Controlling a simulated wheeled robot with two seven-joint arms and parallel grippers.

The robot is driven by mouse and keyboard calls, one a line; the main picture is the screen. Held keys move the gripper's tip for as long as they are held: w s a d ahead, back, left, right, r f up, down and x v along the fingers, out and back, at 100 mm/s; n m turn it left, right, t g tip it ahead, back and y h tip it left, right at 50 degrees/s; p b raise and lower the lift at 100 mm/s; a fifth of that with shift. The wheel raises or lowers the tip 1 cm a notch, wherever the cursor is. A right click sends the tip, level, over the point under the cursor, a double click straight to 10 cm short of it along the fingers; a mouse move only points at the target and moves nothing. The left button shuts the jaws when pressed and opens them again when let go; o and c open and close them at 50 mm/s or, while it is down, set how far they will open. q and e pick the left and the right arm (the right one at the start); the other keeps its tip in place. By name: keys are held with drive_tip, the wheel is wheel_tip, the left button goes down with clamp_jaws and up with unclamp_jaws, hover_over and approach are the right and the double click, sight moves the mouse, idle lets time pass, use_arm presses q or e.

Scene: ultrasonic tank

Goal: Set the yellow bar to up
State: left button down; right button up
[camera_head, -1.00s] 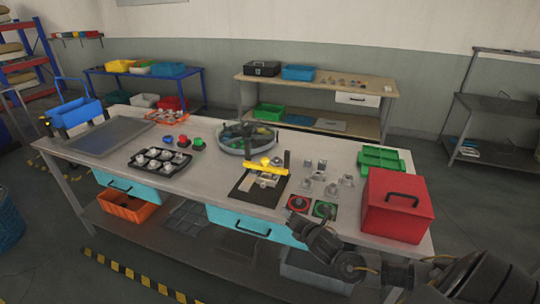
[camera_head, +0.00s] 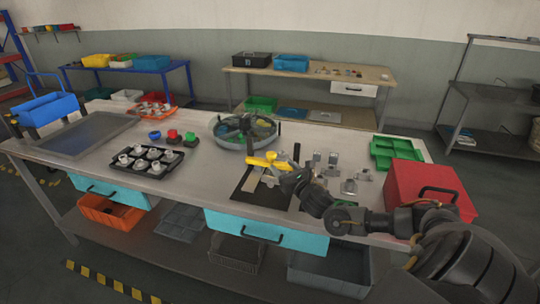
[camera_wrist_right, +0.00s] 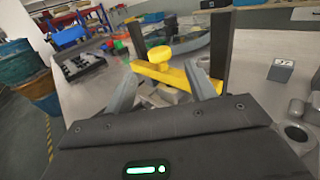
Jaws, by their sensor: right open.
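The yellow bar (camera_head: 266,162) lies roughly level across a small fixture on a black plate (camera_head: 262,197) near the middle of the bench. In the right wrist view the yellow bar (camera_wrist_right: 180,78) runs crosswise just beyond the fingers, with a round yellow knob (camera_wrist_right: 160,54) on top. A dark upright post (camera_wrist_right: 221,45) rises by its right end. My right gripper (camera_head: 284,174) is at the fixture's front right side, open. In the wrist view the right gripper (camera_wrist_right: 163,90) has its fingers apart, with the bar across the gap beyond them; contact cannot be told. My left gripper is not in view.
A round tank (camera_head: 245,132) stands behind the fixture. A red box (camera_head: 425,185) and a green tray (camera_head: 397,152) are to the right. Several metal parts (camera_head: 333,160) stand close to my right arm. A black tray of cups (camera_head: 148,160) lies left, with clear bench between.

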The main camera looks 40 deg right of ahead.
sight(274, 157)
drive_tip(key=w, duration=0.2)
drive_tip(key=w+d+p, duration=0.1)
drive_tip(key=w, duration=0.4)
drive_tip(key=shift+w+d, duration=0.2)
drive_tip(key=shift+w, duration=0.5)
drive_tip(key=shift+w+d+f, duration=0.1)
drive_tip(key=shift+w+f, duration=0.05)
drive_tip(key=shift+w, duration=0.15)
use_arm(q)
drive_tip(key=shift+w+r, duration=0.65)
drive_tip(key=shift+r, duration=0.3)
use_arm(e)
drive_tip(key=shift+c, duration=0.4)
